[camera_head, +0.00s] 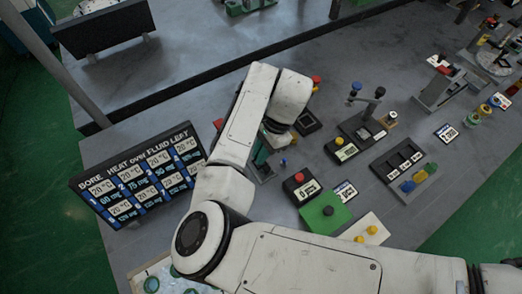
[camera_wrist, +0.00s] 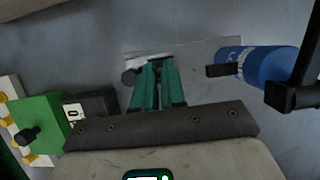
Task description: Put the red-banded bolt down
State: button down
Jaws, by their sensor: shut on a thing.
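My gripper (camera_wrist: 158,65) has teal fingers, close together at their tips. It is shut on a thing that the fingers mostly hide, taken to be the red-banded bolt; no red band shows. A small dark round end (camera_wrist: 130,76) shows just left of the fingertips in the wrist view, and I cannot tell if it is part of the bolt. Behind the fingertips is a flat grey plate (camera_wrist: 205,58). In the head view my gripper (camera_head: 262,158) is partly hidden by my arm, low over the grey table (camera_head: 330,40).
A green block (camera_wrist: 38,122) is at the left. The head view shows a red-button box (camera_head: 300,187), a small blue-topped piece (camera_head: 283,162), a valve block (camera_head: 362,130) and a display board (camera_head: 140,185).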

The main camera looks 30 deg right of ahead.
jog(key=c, duration=1.5)
grip_release()
jog(key=shift+f, duration=0.1)
jog(key=v, duration=1.2)
jog(key=shift+d, duration=0.15)
